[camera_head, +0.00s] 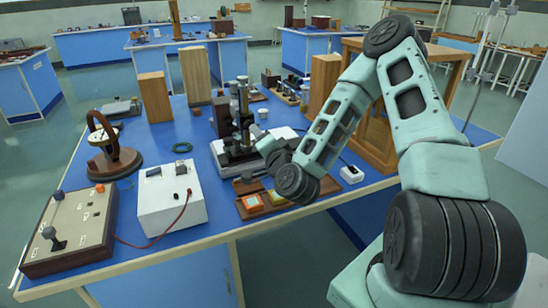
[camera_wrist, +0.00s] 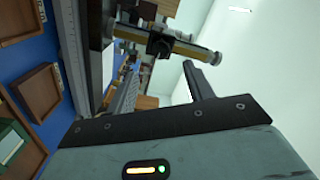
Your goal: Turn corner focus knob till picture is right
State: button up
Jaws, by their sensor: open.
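A metal bench instrument (camera_head: 238,130) with an upright column stands on the blue bench in the head view. My gripper (camera_head: 268,148) is beside its right side, small and partly merged with it in that view. In the wrist view my gripper (camera_wrist: 160,82) is open, with nothing between its fingers. A brass crossbar (camera_wrist: 180,42) with a dark knob (camera_wrist: 158,46) and a pale end knob (camera_wrist: 215,58) lies beyond the fingertips, apparently apart from them. I cannot tell which knob is the corner focus knob. No focus picture is discernible.
A white box (camera_head: 170,203) with a red cable and a control box (camera_head: 70,230) stand at the front left. A wooden tray (camera_head: 250,204) lies near the front edge. Wooden blocks (camera_head: 155,97) stand behind.

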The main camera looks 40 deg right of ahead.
jog(key=p+v, duration=0.9)
jog(key=p, duration=0.3)
dwell(0.3)
jog(key=shift+s+r, duration=0.1)
dwell(0.4)
